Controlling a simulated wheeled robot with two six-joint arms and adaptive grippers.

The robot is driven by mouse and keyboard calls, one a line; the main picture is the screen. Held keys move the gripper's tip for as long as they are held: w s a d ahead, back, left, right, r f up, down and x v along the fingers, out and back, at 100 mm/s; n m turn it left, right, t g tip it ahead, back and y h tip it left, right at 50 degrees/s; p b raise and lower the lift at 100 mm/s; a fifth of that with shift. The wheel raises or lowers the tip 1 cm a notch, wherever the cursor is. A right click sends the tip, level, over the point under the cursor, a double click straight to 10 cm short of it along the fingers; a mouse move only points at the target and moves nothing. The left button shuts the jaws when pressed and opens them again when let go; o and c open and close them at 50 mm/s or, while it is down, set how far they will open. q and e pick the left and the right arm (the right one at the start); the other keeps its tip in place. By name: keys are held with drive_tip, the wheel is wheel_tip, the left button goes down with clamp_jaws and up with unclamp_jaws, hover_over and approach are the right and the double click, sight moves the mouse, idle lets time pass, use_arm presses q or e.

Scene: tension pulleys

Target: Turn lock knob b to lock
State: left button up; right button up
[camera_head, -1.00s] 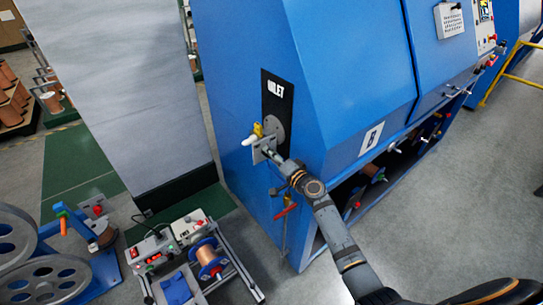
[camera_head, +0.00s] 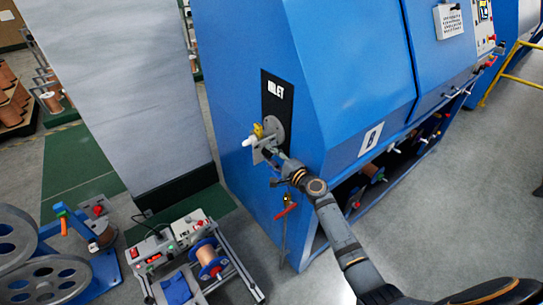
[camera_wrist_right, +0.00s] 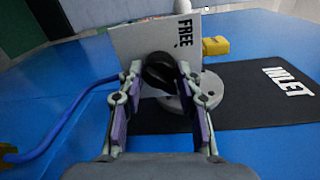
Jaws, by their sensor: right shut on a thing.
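The knob is black and round (camera_wrist_right: 158,72) and sits in front of a light metal plate (camera_wrist_right: 140,40) marked FREE in the right wrist view. My right gripper (camera_wrist_right: 160,92) is shut on the knob, with one finger on each side of it. In the head view the right gripper (camera_head: 276,158) is at the plate (camera_head: 262,149) on the blue machine's end face, and the knob is hidden there. Whether the knob carries a letter b cannot be seen. My left gripper is not in view.
A grey round flange (camera_wrist_right: 186,101) sits behind the knob on a black INLET panel (camera_wrist_right: 265,92). A yellow part (camera_wrist_right: 215,46) is just beside the plate. A red-handled valve (camera_head: 286,209) hangs below. A bench device with a copper spool (camera_head: 208,256) stands on the floor.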

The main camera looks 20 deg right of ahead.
idle(0.4)
drive_tip(key=o, duration=1.1)
drive_tip(key=shift+d, duration=0.2)
drive_tip(key=shift+o, duration=0.2)
drive_tip(key=v, duration=1.2)
drive_tip(key=shift+f, duration=0.1)
